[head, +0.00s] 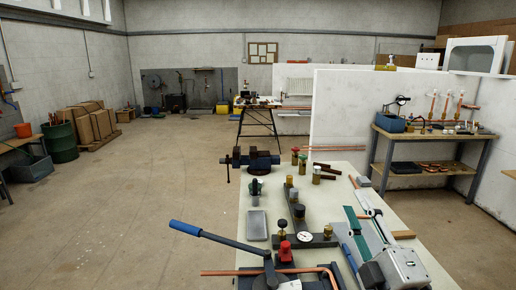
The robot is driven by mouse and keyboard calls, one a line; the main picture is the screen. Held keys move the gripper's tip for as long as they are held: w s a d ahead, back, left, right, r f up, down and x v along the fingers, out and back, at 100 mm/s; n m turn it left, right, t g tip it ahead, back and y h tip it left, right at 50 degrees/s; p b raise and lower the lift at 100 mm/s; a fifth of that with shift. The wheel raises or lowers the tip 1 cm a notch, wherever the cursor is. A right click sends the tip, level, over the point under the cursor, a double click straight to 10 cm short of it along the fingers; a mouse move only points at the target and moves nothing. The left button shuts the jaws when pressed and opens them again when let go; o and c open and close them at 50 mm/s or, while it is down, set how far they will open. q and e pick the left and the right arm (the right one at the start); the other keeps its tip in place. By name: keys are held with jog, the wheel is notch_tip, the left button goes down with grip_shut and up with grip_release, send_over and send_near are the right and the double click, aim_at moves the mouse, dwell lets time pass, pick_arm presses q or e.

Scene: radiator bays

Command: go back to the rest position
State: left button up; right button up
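No clear gripper fingers show in the head view. My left gripper is out of view. No held thing shows. The pale workbench (320,207) stretches ahead from the bottom of the picture.
A bender with a blue handle (187,228) reaches left past the bench edge. A grey machine (402,268), a vice (256,160), a gauge (305,237) and a grey block (256,225) crowd the bench. The floor at left (130,220) is open.

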jog(key=s+d+f+m+g+h, duration=0.3)
jog(key=d+f+m+g, duration=0.15)
jog(key=f, duration=0.55)
jog(key=s+d+f+m+g+h, duration=0.35)
jog(key=d+f, duration=0.25)
jog(key=f, duration=0.5)
jog(key=s+d+f+m+g+h, duration=0.1)
jog(key=s+d+f+g, duration=0.2)
jog(key=s+f, duration=0.35)
jog(key=s+d+f+g, duration=0.2)
jog(key=s+f+g, duration=0.1)
jog(key=s+f, duration=0.35)
jog(key=a+f+m+t+y+b, duration=0.1)
jog(key=a+f+y+b, duration=0.2)
jog(key=a+f, duration=0.5)
jog(key=a+f+m+t+y+b, duration=0.1)
jog(key=a+f+m+y+b, duration=0.1)
jog(key=a+f, duration=0.5)
notch_tip(320, 180, down, 7)
jog(key=shift+a+r+t+y+b, duration=0.15)
jog(key=shift+a+t+y+b, duration=0.35)
jog(key=shift+y, duration=0.55)
